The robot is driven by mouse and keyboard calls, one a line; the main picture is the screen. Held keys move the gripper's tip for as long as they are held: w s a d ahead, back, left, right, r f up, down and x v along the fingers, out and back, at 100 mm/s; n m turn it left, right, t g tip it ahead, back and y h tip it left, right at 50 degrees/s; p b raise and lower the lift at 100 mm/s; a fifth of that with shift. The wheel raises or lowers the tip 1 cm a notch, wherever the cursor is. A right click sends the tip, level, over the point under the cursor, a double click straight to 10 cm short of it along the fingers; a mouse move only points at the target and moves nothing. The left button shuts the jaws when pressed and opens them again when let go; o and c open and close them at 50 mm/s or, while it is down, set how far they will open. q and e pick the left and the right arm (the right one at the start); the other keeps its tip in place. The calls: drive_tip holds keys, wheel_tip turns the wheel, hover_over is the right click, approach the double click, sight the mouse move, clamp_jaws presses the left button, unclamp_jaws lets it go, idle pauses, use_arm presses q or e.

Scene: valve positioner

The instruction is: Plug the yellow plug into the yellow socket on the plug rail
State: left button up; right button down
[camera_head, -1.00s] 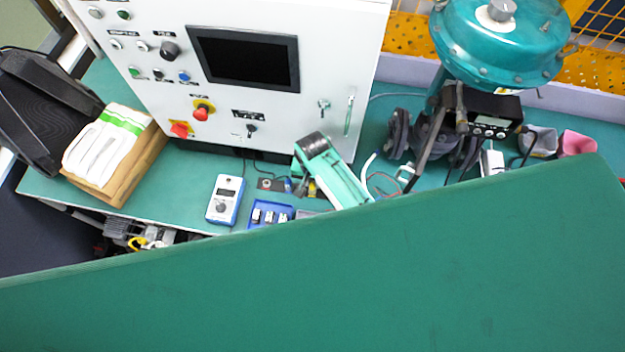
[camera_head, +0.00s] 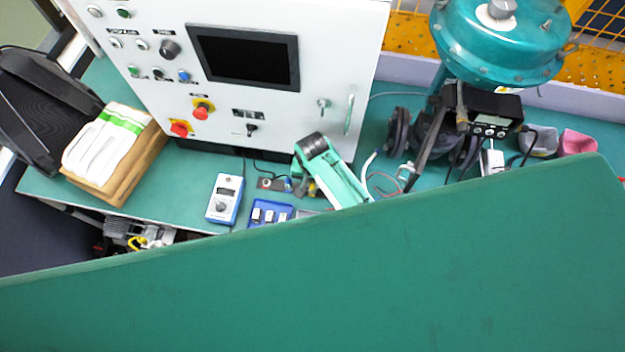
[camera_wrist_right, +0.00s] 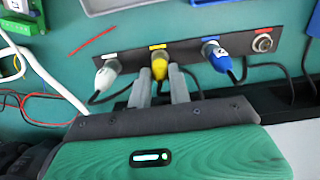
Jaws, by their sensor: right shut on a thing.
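The yellow plug (camera_wrist_right: 160,68) is at the socket under the yellow label on the black plug rail (camera_wrist_right: 185,50). Its tip points into the rail; I cannot tell how deep it sits. My right gripper (camera_wrist_right: 161,80) is shut on the yellow plug, one grey finger on each side. In the head view, my right gripper (camera_head: 300,186) is small at the bench in front of the cabinet, and the plug there is too small to make out clearly. The yellow socket is covered by the plug. My left gripper is not in view.
A white plug (camera_wrist_right: 107,74) sits left of the yellow one on the rail, a blue plug (camera_wrist_right: 215,56) right of it. The red-labelled socket (camera_wrist_right: 263,42) is bare. Dark cables run below the rail. A blue-and-white meter (camera_head: 224,199) and a blue tray (camera_head: 269,213) are nearby.

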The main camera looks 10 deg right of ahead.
drive_tip(key=shift+f, duration=0.1)
idle(0.6)
drive_tip(key=c, duration=0.9)
unclamp_jaws()
drive_tip(key=shift+r, duration=3.5)
